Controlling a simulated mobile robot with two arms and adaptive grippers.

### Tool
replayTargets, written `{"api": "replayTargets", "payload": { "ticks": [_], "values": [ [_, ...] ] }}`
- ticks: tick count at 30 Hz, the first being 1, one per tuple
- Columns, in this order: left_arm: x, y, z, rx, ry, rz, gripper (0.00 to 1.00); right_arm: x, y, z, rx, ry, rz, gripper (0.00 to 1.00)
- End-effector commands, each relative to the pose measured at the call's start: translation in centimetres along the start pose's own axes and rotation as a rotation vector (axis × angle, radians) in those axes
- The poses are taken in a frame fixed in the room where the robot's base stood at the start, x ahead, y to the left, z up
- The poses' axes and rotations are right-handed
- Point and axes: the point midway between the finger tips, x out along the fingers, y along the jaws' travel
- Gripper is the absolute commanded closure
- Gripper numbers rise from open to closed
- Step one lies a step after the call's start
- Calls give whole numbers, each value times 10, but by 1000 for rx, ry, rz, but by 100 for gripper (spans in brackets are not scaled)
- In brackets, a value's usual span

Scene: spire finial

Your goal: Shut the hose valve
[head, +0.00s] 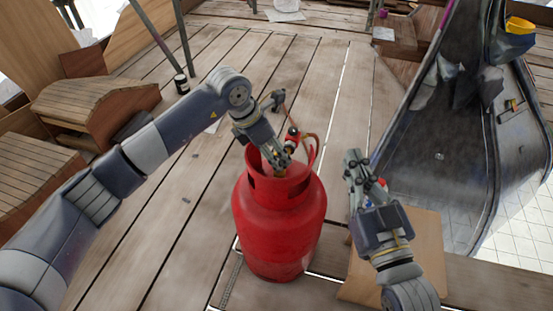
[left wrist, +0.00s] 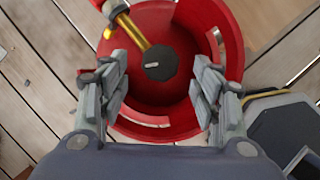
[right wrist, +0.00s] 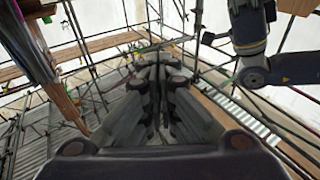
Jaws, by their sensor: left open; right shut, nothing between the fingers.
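A red gas cylinder (head: 279,222) stands upright on the plank deck in the head view. Its valve, a dark knob (left wrist: 160,62) on a brass fitting (left wrist: 133,31), sits inside the red collar (left wrist: 233,35) in the left wrist view. My left gripper (head: 281,165) is at the top of the cylinder. In the left wrist view its open fingers (left wrist: 162,88) are on either side of the knob, with gaps to it. My right gripper (head: 352,162) is shut and empty to the right of the cylinder; its closed fingers (right wrist: 160,75) show in the right wrist view.
An orange hose (head: 313,142) loops up behind the collar. A large dark curved shell (head: 455,150) stands at the right. Wooden boxes (head: 95,98) are at the left. A wooden board (head: 425,245) lies under my right arm. The planks behind the cylinder are mostly clear.

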Motion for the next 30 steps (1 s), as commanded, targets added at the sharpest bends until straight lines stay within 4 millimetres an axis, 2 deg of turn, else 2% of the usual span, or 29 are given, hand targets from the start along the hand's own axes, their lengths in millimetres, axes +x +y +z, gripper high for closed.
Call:
{"api": "replayTargets", "payload": {
  "ticks": [3,9,19,20,25,26,30],
  "values": [
    [16,-1,0,0,0,-2,41,0,-2,-15,3,88,-5,100],
    [28,0,0,0,0,-1,41,-1,-4,-33,5,176,-9,100],
    [30,0,0,1,-1,-1,41,-2,-5,-38,6,196,-10,100],
    [30,0,0,1,-1,-1,44,-2,-5,-38,6,196,-10,100],
    [30,0,0,1,-1,-1,82,-1,-5,-38,6,195,-10,100],
    [30,0,0,1,-1,-1,86,-1,-5,-38,6,195,-10,100],
    [30,0,0,1,-1,-1,86,-1,-4,-38,5,195,-10,100]
  ]
}}
